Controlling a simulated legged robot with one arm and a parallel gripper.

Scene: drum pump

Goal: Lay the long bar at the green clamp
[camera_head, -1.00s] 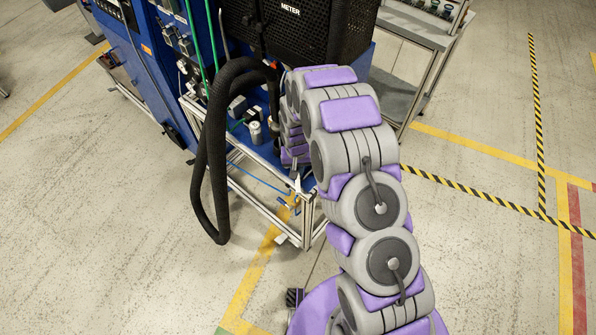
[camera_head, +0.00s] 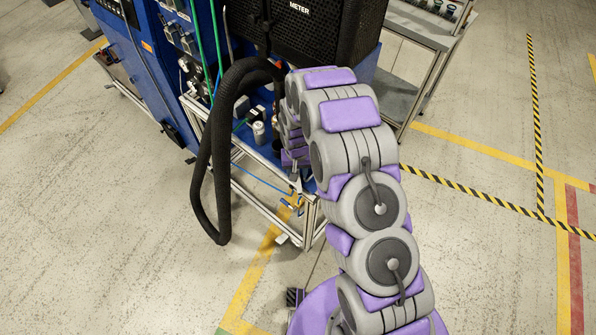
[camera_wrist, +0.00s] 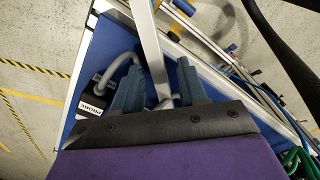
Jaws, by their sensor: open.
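A long grey bar (camera_wrist: 151,45) runs from the top edge of the wrist view down between the fingers of my gripper (camera_wrist: 159,67). My gripper is open, with one finger on each side of the bar's lower part. I cannot tell whether either finger touches it. The blue cart deck (camera_wrist: 112,52) lies below. In the head view my arm hides most of my gripper. I cannot make out a green clamp for certain in either view.
A black box with a white label (camera_wrist: 97,95) and grey hose stands left of the fingers. The cart's metal frame (camera_head: 262,183) surrounds the deck. A thick black hose (camera_head: 205,165) loops outside it. Green hoses (camera_wrist: 300,160) show at lower right. Floor left of the cart is clear.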

